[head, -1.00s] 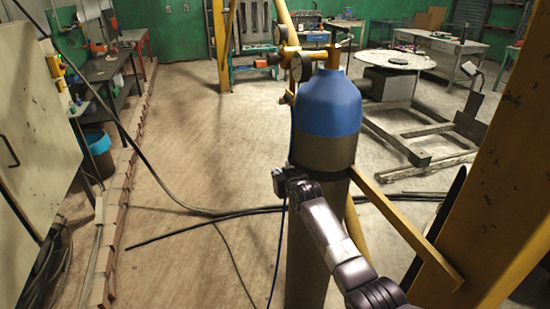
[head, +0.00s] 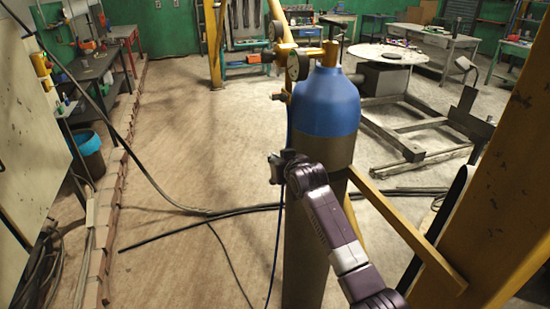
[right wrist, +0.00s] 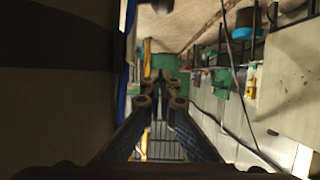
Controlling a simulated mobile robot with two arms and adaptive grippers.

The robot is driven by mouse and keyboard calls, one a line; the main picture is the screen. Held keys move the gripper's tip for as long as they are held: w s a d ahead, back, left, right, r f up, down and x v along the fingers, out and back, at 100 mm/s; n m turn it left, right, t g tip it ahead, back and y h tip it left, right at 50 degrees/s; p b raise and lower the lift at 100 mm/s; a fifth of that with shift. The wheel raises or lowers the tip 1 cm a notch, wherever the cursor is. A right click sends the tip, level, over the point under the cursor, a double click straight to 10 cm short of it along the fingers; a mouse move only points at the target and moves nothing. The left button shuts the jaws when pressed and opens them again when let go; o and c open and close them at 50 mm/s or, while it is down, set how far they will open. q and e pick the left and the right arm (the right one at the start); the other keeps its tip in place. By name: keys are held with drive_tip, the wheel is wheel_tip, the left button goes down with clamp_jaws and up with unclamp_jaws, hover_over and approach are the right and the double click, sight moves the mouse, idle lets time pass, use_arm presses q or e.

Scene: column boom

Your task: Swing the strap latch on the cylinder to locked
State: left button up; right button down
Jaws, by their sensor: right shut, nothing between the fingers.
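The cylinder (head: 326,105) stands upright, with a blue shoulder and a grey-brown body. My right arm crosses in front of its body. My right gripper (head: 275,168) is at the cylinder's left side, just below the blue part, small and partly hidden by my wrist. In the right wrist view, my right gripper (right wrist: 160,82) is shut and empty. A broad dark band (right wrist: 55,42) crosses the large, close surface at the left there. I cannot make out the strap latch or its position in either view. My left gripper is not in view.
A yellow bar (head: 408,232) runs from the cylinder to the thick yellow column (head: 505,205) at right. Gauges and a brass valve (head: 297,60) top the cylinder. Dark hoses (head: 190,232) lie on the floor. The floor left of the cylinder is otherwise open.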

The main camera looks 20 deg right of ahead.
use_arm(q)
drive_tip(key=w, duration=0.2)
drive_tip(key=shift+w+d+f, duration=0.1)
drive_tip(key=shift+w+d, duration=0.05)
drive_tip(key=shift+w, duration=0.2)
use_arm(e)
drive_tip(key=shift+s+d+r, duration=0.1)
drive_tip(key=shift+s+r, duration=0.65)
drive_tip(key=shift+r, duration=0.15)
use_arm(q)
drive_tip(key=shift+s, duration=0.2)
